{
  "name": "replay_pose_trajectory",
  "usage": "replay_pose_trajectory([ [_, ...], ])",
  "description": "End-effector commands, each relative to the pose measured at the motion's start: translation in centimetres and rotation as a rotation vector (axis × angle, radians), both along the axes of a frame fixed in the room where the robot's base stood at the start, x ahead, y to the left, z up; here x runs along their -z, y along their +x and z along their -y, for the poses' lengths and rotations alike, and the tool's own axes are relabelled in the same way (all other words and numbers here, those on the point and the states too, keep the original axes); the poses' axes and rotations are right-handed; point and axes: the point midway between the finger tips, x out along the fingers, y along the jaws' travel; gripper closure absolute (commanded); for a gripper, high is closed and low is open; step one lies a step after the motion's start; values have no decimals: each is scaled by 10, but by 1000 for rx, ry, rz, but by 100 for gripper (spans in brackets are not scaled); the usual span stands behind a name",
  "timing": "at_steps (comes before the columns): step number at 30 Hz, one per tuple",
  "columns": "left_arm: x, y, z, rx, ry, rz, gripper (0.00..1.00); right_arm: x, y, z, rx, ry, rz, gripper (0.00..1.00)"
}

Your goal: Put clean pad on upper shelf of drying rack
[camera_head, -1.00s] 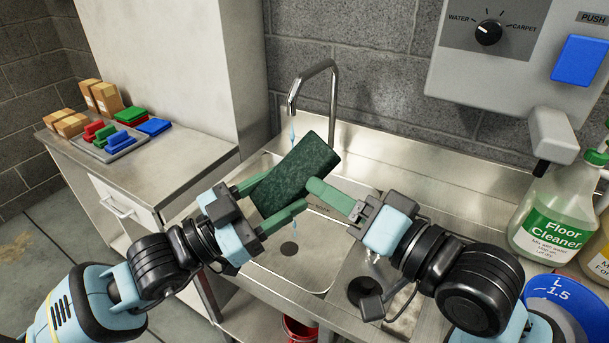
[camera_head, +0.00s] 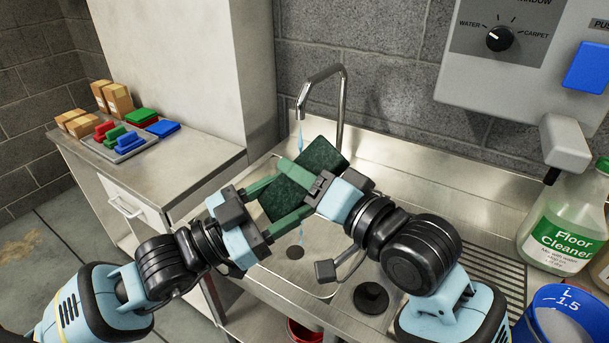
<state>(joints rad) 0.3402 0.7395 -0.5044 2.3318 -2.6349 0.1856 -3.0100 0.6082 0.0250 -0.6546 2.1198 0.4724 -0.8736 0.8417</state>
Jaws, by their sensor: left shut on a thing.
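A dark green pad (camera_head: 322,158) is held over the sink, tilted, close to the faucet's thin water stream. My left gripper (camera_head: 283,198) is shut on the pad, with a finger along each side. My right gripper (camera_head: 297,173) lies across the pad's face from the right. Only one of its green fingers shows clearly, so I cannot tell whether it is open or shut, or whether it touches the pad. I cannot make out a drying rack or its upper shelf in this view.
The faucet (camera_head: 342,105) rises behind the pad. At left, a counter (camera_head: 190,165) bears red, green and blue pads on a grey tray and cardboard boxes. A dispenser (camera_head: 520,65), a Floor Cleaner bottle (camera_head: 556,225) and a blue measuring jug (camera_head: 555,320) stand at right.

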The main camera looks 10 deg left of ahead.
Motion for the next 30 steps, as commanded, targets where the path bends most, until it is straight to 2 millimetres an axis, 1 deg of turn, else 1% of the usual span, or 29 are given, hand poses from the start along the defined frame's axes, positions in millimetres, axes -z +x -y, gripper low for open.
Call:
replay_pose_trajectory([
  [1, -1, 0, 0, 0, -1, 1, 73, 0, 0, 0, 0, 0, 0, 65],
  [9, -1, 0, 0, 0, -1, 1, 73, 0, 0, 0, 0, 0, 0, 100],
  [10, -1, 0, 0, 0, -1, 1, 41, 0, 0, 0, 0, 1, 1, 100],
  [15, -1, 0, 0, 0, -1, 1, 19, 0, 0, 0, 0, 1, 1, 100],
  [25, 1, -1, -1, 0, 0, 0, 18, 0, 0, 0, 0, 1, 1, 100],
  [30, 5, -10, -12, -2, 2, -2, 18, 0, 0, 0, 0, 1, 1, 100],
])
